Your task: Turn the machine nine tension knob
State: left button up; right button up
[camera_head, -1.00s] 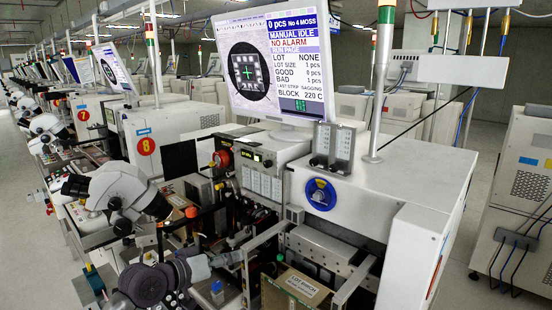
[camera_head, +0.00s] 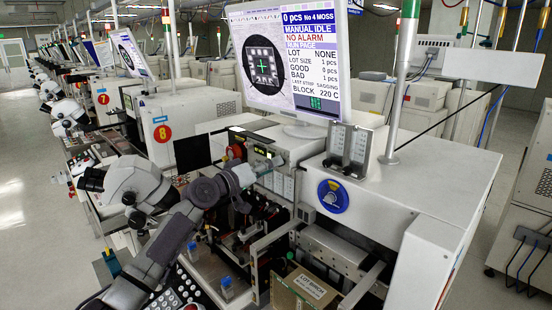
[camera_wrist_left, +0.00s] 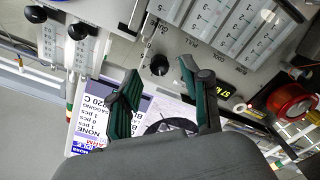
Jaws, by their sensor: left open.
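In the left wrist view a small black knob (camera_wrist_left: 159,64) sits on the grey front panel of the nearest machine. I cannot read its label, so I cannot confirm that it is the tension knob. My left gripper (camera_wrist_left: 157,70) is open and empty. Its two green-padded fingers stand on either side of the knob in the picture, and I see no contact. In the head view my left wrist (camera_head: 240,177) is in front of this machine's panel, below the monitor, and the fingertips are hard to make out. My right gripper is not in view.
A red round knob (camera_wrist_left: 291,102) and a green display (camera_wrist_left: 238,94) are right of the black knob in the wrist view. The monitor (camera_head: 285,62) stands above. A blue dial (camera_head: 333,196) is on the machine's front. A microscope (camera_head: 135,185) stands left.

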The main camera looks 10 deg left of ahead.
pick_arm(q)
jog(key=shift+x, duration=1.2)
grip_shut()
